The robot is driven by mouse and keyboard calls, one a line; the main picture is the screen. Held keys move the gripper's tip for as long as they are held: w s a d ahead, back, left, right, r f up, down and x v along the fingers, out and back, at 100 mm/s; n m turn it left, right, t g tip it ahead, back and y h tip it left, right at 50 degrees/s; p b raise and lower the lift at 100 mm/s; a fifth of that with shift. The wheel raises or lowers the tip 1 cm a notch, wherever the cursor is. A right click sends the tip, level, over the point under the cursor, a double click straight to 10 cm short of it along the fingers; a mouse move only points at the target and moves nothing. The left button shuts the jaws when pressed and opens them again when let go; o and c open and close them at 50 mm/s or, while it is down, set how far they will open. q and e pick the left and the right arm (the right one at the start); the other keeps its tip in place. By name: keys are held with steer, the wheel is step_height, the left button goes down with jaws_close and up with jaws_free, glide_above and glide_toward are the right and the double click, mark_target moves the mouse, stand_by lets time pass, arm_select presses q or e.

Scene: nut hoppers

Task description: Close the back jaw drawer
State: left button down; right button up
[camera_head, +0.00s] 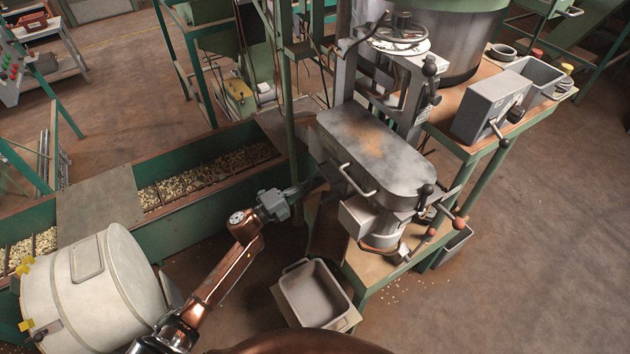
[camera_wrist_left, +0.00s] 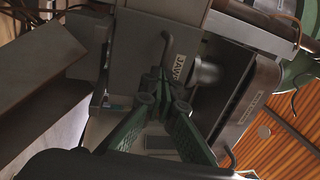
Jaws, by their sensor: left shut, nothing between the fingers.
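The bench machine (camera_head: 375,150), with its grey rounded top, stands on the green-legged table right of centre in the head view. In the left wrist view, the green fingers (camera_wrist_left: 163,88) meet in front of a dark grey panel (camera_wrist_left: 150,50) whose label begins "JAW". The tips are at or very close to this panel; I cannot tell whether they touch. The fingers cover part of the label. I cannot tell how far the drawer stands out. My right gripper is not in view.
A second labelled dark panel (camera_wrist_left: 252,100) is right of the fingers. A grey bin (camera_head: 315,292) stands below the table. Green hoppers with nuts (camera_head: 205,175) lie left, and a white drum (camera_head: 95,290) stands front left. The floor at right is clear.

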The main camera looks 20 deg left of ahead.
arm_select(q)
steer(key=v, duration=1.3)
steer(key=shift+s+a+b, duration=0.25)
steer(key=shift+b, duration=0.15)
steer(key=a+f+n+y, duration=0.4)
steer(key=a+f+n, duration=0.1)
steer(key=f, duration=0.7)
steer(key=a+f+n+y, duration=0.4)
steer(key=f+n, duration=0.2)
steer(key=f, duration=0.6)
steer(key=s+a+f+n+g+y, duration=0.25)
steer(key=s+f, duration=0.35)
steer(key=f, duration=0.5)
steer(key=s+a+f+n+g+y, duration=0.15)
steer(key=s+f+n, duration=0.35)
steer(key=f, duration=0.5)
steer(key=s+d+f+n+g+y, duration=0.1)
steer(key=s+d+f+n+g, duration=0.2)
steer(key=s+f, duration=0.95)
steer(key=s+d+f+n+g, duration=0.1)
steer(key=s+d+f+g, duration=0.3)
steer(key=s+f, duration=0.85)
steer(key=s+d+n+g, duration=0.1)
steer(key=s+d+g, duration=0.1)
steer(key=s, duration=0.7)
steer(key=s+d+g, duration=0.2)
steer(key=s, duration=0.7)
steer(key=shift+n, duration=0.35)
steer(key=c, duration=2.7)
jaws_free()
